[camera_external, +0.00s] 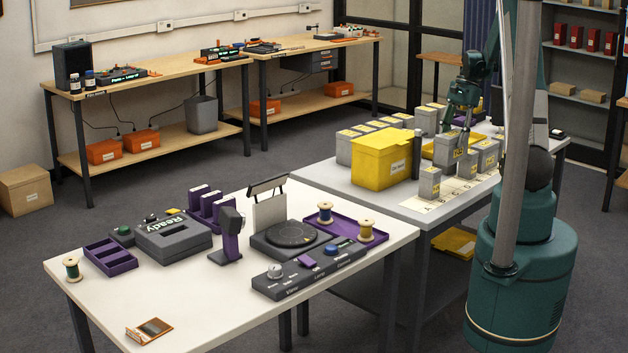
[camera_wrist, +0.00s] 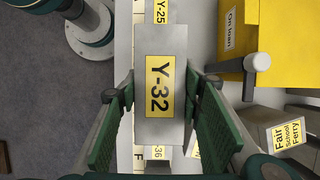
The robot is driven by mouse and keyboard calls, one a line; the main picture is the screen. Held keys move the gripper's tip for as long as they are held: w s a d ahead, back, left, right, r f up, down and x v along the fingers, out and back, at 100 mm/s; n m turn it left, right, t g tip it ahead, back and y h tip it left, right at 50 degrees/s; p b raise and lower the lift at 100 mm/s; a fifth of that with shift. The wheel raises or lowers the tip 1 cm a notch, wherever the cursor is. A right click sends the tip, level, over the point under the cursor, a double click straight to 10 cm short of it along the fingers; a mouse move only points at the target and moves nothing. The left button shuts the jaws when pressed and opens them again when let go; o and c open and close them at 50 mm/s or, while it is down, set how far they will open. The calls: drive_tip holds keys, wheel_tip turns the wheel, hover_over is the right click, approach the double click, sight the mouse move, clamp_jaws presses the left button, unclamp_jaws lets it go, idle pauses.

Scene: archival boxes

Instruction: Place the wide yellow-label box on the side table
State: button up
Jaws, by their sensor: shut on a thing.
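A grey box with a yellow label reading Y-32 (camera_wrist: 164,85) sits between my gripper's green fingers (camera_wrist: 162,92) in the wrist view. The fingers are shut on its two sides. In the external view my gripper (camera_external: 461,122) points down over the grey-topped worktable, with a grey yellow-labelled box (camera_external: 461,146) under it. I cannot tell whether this box touches the table. A small wooden table (camera_external: 441,58) stands behind, near the shelves; its visible top looks bare.
Several other grey yellow-labelled boxes stand close around my gripper, including one at the front (camera_external: 429,184). A large yellow bin marked On loan (camera_external: 380,163) is to their left. A lettered strip (camera_external: 447,196) lies along the worktable (camera_external: 330,180). A white table (camera_external: 215,300) holds equipment.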

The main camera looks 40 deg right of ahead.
sight(459, 131)
drive_tip(key=shift+f+b, duration=0.4)
drive_tip(key=shift+f, duration=2.7)
drive_tip(key=shift+f, duration=1.85)
drive_tip(key=shift+f+b, duration=0.15)
drive_tip(key=shift+b, duration=0.2)
drive_tip(key=o, duration=1.2)
drive_tip(key=shift+c, duration=0.2)
drive_tip(key=shift+r, duration=0.2)
drive_tip(key=p+v, duration=0.1)
drive_tip(key=v, duration=1.1)
drive_tip(key=shift+p, duration=0.3)
